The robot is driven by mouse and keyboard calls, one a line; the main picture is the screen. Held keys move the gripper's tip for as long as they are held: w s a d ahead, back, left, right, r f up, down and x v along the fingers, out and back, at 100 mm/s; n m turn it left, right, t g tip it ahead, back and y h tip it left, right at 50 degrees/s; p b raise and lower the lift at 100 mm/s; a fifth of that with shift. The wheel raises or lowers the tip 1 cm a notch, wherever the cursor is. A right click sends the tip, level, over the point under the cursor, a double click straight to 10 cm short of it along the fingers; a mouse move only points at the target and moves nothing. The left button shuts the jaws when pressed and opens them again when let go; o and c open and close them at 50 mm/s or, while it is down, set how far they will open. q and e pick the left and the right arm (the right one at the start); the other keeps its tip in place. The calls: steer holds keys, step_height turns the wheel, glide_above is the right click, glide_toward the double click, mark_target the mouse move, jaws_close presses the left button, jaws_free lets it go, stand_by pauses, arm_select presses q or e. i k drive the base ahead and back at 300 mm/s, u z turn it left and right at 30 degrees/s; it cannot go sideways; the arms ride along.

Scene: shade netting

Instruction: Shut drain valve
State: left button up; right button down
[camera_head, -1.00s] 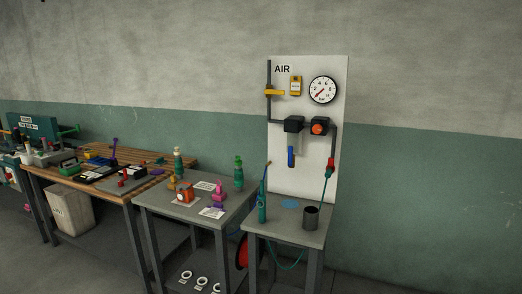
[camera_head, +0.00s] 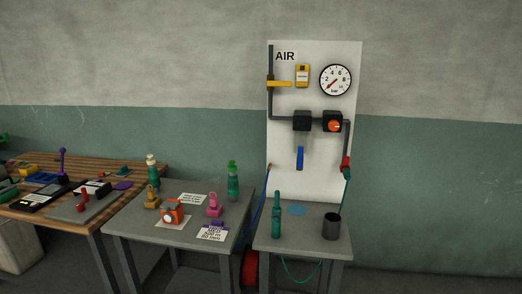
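The white AIR panel (camera_head: 284,160) stands upright behind a small grey table, with dark pipework on it. A yellow lever valve (camera_head: 280,84) sits on the left pipe, its handle pointing right, level. Below the dark block (camera_head: 302,121) in the middle a blue handle (camera_head: 300,158) hangs straight down. I cannot tell for certain which of these is the drain valve. An orange-red knob (camera_head: 334,127) sits on a second dark block, and a red fitting (camera_head: 346,163) joins the green hose. The round gauge (camera_head: 336,80) has a red needle pointing lower left. Neither of my grippers shows.
The small grey table (camera_head: 302,244) holds a green air tool (camera_head: 277,216) and a dark cup (camera_head: 331,226). A second grey table (camera_head: 150,222) to its left carries padlocks, tags and bottles. A wooden bench (camera_head: 24,205) is at far left. The wall at right is clear.

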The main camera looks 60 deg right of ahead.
mark_target(300, 149)
steer(key=z, duration=0.45)
steer(key=i, duration=0.8)
steer(key=z, duration=0.8)
